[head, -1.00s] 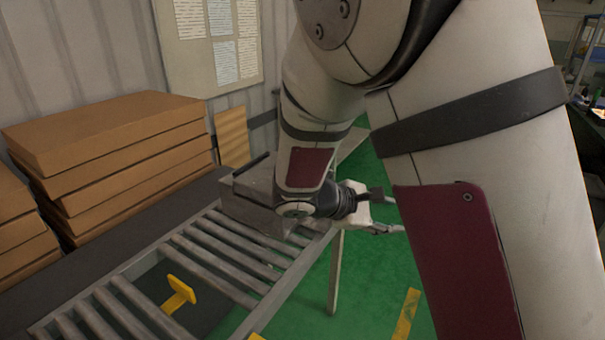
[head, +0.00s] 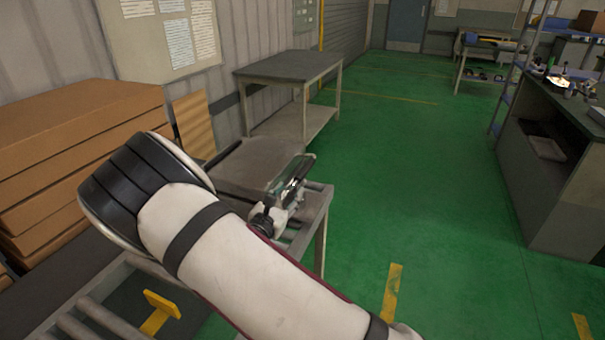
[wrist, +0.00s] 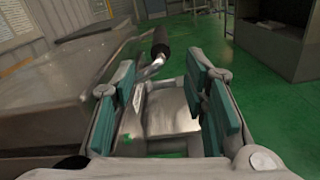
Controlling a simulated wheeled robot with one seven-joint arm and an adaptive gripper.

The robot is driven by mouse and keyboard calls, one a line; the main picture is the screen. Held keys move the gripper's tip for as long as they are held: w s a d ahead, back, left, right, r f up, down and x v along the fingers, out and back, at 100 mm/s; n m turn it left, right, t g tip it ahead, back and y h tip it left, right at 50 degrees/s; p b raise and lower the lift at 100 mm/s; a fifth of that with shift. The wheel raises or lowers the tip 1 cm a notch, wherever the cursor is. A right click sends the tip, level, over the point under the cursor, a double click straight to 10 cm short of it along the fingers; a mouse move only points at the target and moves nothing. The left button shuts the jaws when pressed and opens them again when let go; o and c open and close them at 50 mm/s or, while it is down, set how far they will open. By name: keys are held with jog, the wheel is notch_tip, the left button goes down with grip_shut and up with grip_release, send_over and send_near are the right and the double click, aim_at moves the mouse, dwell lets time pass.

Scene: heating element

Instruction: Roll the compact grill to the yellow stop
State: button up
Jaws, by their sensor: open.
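The compact grill (head: 250,162), a grey metal box, sits at the far end of the roller conveyor (head: 82,318), partly hidden by my arm in the head view. It also fills the left of the wrist view (wrist: 55,95). A black-gripped handle (wrist: 160,42) on a bent metal rod shows just beyond my fingertips. My gripper (head: 297,176) is at the grill's right side. In the wrist view its teal-padded fingers (wrist: 163,70) are spread, with a shiny metal surface visible between them. I cannot tell whether they touch anything. The yellow stop (head: 160,312) stands at the near part of the conveyor.
Stacked cardboard boxes (head: 75,150) stand at the left against the wall. A grey table (head: 290,68) is behind the grill. A dark workbench (head: 560,150) stands at the right. The green floor (head: 430,170) between is clear.

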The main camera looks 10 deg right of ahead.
aim_at(303, 174)
jog(key=x, duration=1.1)
grip_shut()
